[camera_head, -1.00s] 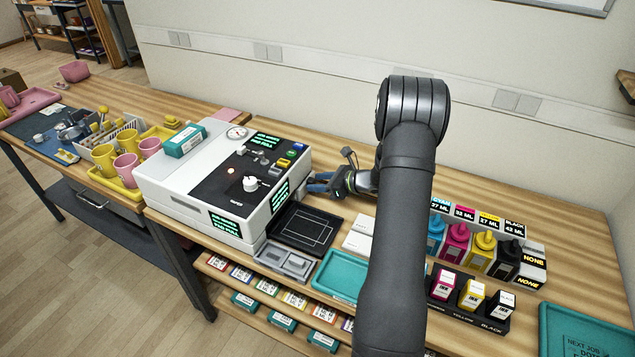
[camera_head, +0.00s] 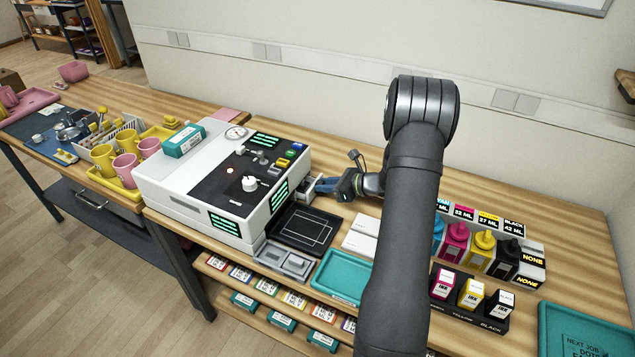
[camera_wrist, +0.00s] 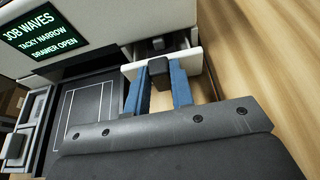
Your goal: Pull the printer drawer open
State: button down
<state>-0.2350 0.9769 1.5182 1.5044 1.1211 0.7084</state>
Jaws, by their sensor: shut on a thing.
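The printer (camera_head: 205,165) is a white box with a black top at the middle left of the bench. Its small white drawer (camera_wrist: 192,62) sticks out of the right side, partly open, with a dark block inside. The drawer also shows in the head view (camera_head: 306,188). My gripper (camera_wrist: 160,84) is shut on the dark drawer handle (camera_wrist: 160,76), with a blue finger on each side. In the head view my gripper (camera_head: 324,184) reaches the drawer from the right. A screen (camera_wrist: 38,34) on the printer reads "DRAWER OPEN".
A black pad (camera_head: 304,228) with a white outline lies in front of the drawer. A white block (camera_head: 361,236) and a teal tray (camera_head: 341,277) are near my arm. Ink bottles (camera_head: 484,242) stand to the right. Bare wood lies behind my gripper.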

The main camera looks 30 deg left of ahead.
jog(key=d, duration=0.7)
jog(key=shift+d, duration=0.35)
jog(key=c, duration=1.2)
grip_release()
jog(key=shift+c, duration=0.2)
jog(key=v, duration=1.7)
jog(key=shift+d, duration=0.25)
jog(key=x, duration=1.7)
jog(key=shift+a, duration=0.45)
